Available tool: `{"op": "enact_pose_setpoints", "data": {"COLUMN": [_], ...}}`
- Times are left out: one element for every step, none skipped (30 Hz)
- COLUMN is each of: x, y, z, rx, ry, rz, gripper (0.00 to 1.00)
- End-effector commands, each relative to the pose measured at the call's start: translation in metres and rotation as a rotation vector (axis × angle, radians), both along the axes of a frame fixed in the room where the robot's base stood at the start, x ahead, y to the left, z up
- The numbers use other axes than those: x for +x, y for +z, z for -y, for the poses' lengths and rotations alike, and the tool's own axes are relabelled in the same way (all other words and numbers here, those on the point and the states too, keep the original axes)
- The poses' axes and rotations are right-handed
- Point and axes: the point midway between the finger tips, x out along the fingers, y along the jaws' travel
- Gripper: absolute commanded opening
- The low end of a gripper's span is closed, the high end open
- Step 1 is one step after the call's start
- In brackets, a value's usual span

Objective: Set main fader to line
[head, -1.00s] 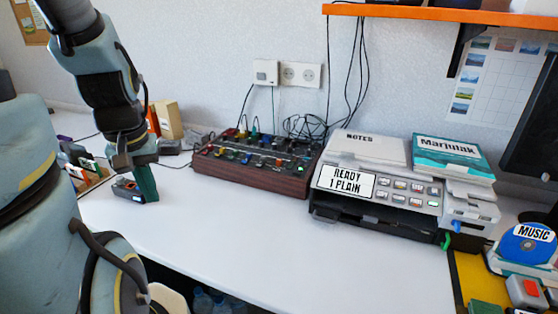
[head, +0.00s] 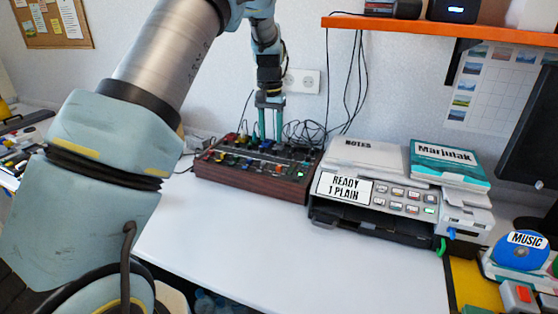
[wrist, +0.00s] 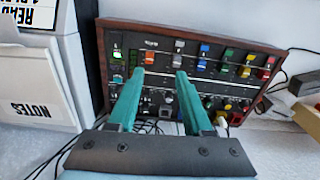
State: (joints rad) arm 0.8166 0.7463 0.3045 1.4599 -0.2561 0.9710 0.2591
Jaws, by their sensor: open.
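The mixer (head: 253,179), a dark panel with wooden sides, sits at the back of the white desk. It also shows in the wrist view (wrist: 196,62), with a row of coloured fader caps, among them a grey cap (wrist: 179,45), a blue cap (wrist: 204,49) and a red cap (wrist: 265,73). Small lettering is too blurred to tell which is the main fader or where its line is. My gripper (head: 270,136) is open and empty, its two green fingers pointing down over the mixer's back part. In the wrist view my gripper (wrist: 160,74) hides part of the panel.
A printer (head: 374,205) with a notes stack (head: 362,158) and a teal book (head: 447,165) stands close to the mixer's right. Cables (head: 303,132) rise behind the mixer. An orange shelf (head: 440,30) overhangs the right. The desk in front (head: 240,240) is clear.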

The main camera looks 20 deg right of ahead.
Motion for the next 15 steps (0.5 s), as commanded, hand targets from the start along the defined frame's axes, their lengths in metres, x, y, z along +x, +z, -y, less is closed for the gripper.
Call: {"op": "enact_pose_setpoints", "data": {"x": [-0.001, -0.001, -0.002, -0.002, -0.002, -0.002, -0.002, -0.002, -0.002, -0.003, -0.003, -0.002, -0.002, -0.002, -0.002], "y": [-0.001, -0.001, -0.002, -0.004, -0.005, -0.007, -0.01, -0.013, -0.019, -0.024, -0.029, -0.036, -0.042, -0.047, -0.055], "z": [0.013, 0.018, 0.022, 0.025, 0.026, 0.026, 0.026, 0.026, 0.026, 0.025, 0.025, 0.025, 0.025, 0.025, 0.025], "rx": [0.006, 0.006, 0.008, 0.008, 0.008, 0.008, 0.009, 0.009, 0.01, 0.01, 0.011, 0.01, 0.01, 0.01, 0.011], "ry": [-0.024, -0.033, -0.042, -0.047, -0.049, -0.05, -0.05, -0.049, -0.049, -0.049, -0.049, -0.048, -0.048, -0.047, -0.048], "rz": [0.001, 0.0, 0.0, 0.0, 0.0, -0.002, -0.003, -0.003, -0.003, -0.003, -0.003, -0.003, -0.004, -0.003, -0.003], "gripper": [0.5, 0.5, 0.5, 0.5, 0.5, 0.5, 0.5, 0.5, 0.5, 0.5, 0.5, 0.5, 0.5, 0.5, 0.5]}}
